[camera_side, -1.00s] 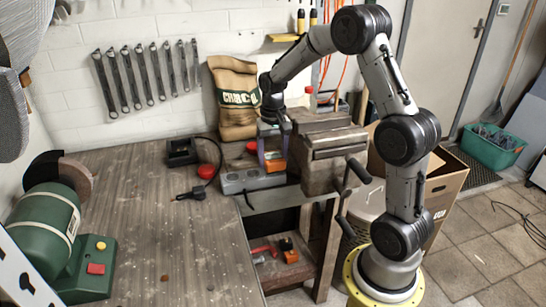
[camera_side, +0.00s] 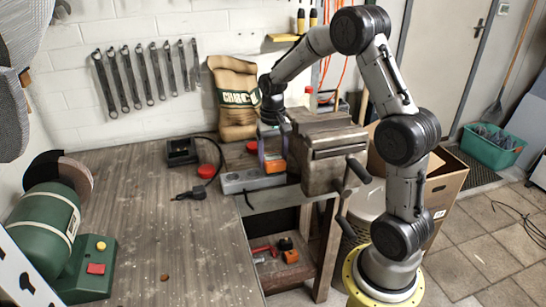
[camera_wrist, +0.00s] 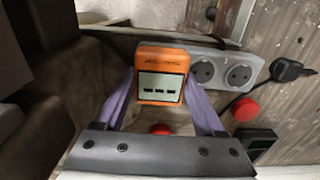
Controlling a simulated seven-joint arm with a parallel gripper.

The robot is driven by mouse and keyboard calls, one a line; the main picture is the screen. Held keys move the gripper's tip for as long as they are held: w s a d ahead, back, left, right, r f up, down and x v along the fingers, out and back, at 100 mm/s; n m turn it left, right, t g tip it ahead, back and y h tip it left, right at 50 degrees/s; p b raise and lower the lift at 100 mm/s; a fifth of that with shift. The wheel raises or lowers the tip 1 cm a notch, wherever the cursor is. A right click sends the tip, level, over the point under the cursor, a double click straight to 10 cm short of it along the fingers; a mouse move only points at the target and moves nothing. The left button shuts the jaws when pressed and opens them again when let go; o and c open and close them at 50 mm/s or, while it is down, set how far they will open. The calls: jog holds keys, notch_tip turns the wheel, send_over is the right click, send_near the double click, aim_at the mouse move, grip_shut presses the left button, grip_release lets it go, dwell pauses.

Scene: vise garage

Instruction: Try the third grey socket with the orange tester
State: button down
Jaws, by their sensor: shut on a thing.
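The orange tester (camera_wrist: 162,68), with a grey screen showing dark marks, is held upright between the purple fingers of my gripper (camera_wrist: 160,84). It also shows in the side view (camera_side: 275,166). The grey socket strip (camera_wrist: 222,62) lies at the bench edge, and it shows in the side view too (camera_side: 238,182). Two round sockets, one nearer the tester (camera_wrist: 204,71) and one farther right (camera_wrist: 238,75), are uncovered. The tester is over the strip's end nearest the vise and hides what lies beneath it. I cannot tell whether its prongs are in a socket.
The vise (camera_side: 325,150) stands close to the right of my gripper. A black plug with cable (camera_side: 192,193), a red cap (camera_side: 206,171) and a black tray (camera_side: 181,152) lie left of the strip. A green grinder (camera_side: 50,230) stands at far left.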

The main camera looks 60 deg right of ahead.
jog(key=shift+f, duration=0.4)
grip_release()
notch_tip(320, 180, up, 14)
dwell(0.5)
jog(key=shift+f, duration=0.1)
